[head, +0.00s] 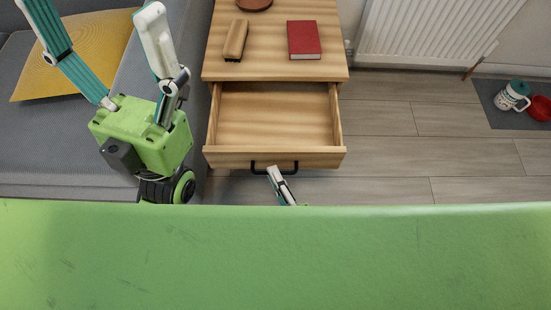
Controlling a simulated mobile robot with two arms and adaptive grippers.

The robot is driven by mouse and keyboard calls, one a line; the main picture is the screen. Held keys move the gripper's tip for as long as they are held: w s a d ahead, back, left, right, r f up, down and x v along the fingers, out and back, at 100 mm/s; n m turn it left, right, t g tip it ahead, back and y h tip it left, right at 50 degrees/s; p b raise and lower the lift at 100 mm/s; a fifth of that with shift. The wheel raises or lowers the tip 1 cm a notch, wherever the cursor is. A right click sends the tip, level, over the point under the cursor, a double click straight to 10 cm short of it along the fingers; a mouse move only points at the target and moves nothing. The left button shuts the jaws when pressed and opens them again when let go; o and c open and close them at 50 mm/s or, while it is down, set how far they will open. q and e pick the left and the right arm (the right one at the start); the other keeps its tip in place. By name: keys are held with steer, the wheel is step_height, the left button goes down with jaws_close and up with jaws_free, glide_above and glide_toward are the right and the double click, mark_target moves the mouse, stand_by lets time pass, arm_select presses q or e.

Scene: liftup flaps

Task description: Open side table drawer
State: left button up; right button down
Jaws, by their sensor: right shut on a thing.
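The wooden side table (268,62) stands at the top centre. Its drawer (275,115) is pulled well out, and the inside looks empty. A black bar handle (257,164) is on the drawer front. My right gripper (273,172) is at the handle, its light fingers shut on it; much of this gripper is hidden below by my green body. My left gripper (90,12) is at the upper left, its two fingers spread wide and empty, left of the table and apart from it.
A red book (304,39), a wooden block-like object (236,40) and a round brown dish sit on the tabletop. A grey sofa (45,165) with a yellow cushion (85,60) is at left.

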steer(key=shift+s, duration=0.2)
steer(key=c, duration=2.2)
jaws_free()
steer(key=v, duration=1.2)
steer(key=shift+d, duration=0.1)
